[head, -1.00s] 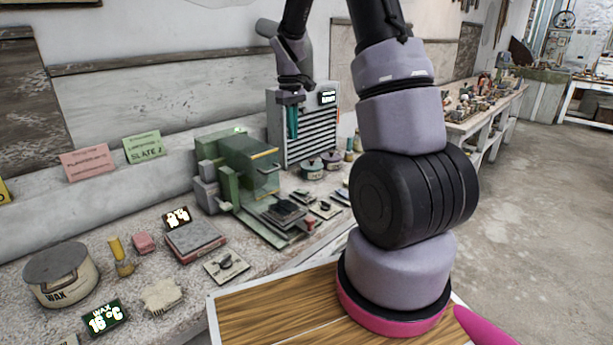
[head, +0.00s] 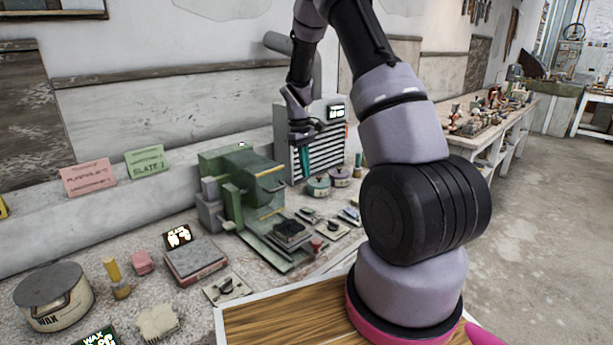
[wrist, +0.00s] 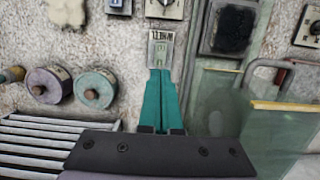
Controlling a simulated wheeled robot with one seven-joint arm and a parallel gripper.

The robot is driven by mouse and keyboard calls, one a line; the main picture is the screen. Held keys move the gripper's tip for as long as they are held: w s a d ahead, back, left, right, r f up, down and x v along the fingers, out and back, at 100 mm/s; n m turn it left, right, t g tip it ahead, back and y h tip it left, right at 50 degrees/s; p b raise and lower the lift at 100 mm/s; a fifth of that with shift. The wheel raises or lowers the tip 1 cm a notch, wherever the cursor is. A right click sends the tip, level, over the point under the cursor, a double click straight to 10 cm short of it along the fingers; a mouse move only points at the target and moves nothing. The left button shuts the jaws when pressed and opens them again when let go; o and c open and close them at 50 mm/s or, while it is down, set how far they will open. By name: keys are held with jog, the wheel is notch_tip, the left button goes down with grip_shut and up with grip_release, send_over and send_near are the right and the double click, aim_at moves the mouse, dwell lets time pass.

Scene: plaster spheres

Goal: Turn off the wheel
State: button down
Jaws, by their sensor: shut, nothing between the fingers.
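A small grey plate labelled WHEEL (wrist: 160,38) lies on the speckled bench top in the wrist view. My gripper (wrist: 160,72) has teal fingers pressed together, and their tips overlap the near part of the plate in the picture. I cannot tell if they touch it. The switch position on this plate is not clear. In the head view my gripper (head: 306,162) hangs in front of the louvred grey cabinet, behind the green machine (head: 240,195) with its clear guard. I cannot pick out the WHEEL plate there.
The machine's clear green guard (wrist: 279,122) is close on the right in the wrist view. Two round tins (wrist: 96,88) and the louvred cabinet (wrist: 30,140) are on the left. Other switch plates (wrist: 165,9) and a dark pad (wrist: 229,28) lie beyond.

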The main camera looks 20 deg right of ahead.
aim_at(308, 209)
jog(key=f, duration=0.3)
jog(key=s+f, duration=0.1)
jog(key=f, duration=0.3)
jog(key=s+f, duration=0.1)
jog(key=f, duration=0.3)
jog(key=shift+d+f, duration=0.25)
jog(key=shift+d, duration=0.15)
jog(key=shift+s+f, duration=0.2)
jog(key=shift+f, duration=0.1)
jog(key=shift+w, duration=0.15)
jog(key=shift+w+a+r, duration=0.1)
jog(key=shift+w+a, duration=0.2)
jog(key=shift+w, duration=0.45)
jog(key=shift+r, duration=0.1)
notch_tip(308, 209, up, 14)
jog(key=w, duration=0.2)
jog(key=shift+a, duration=0.45)
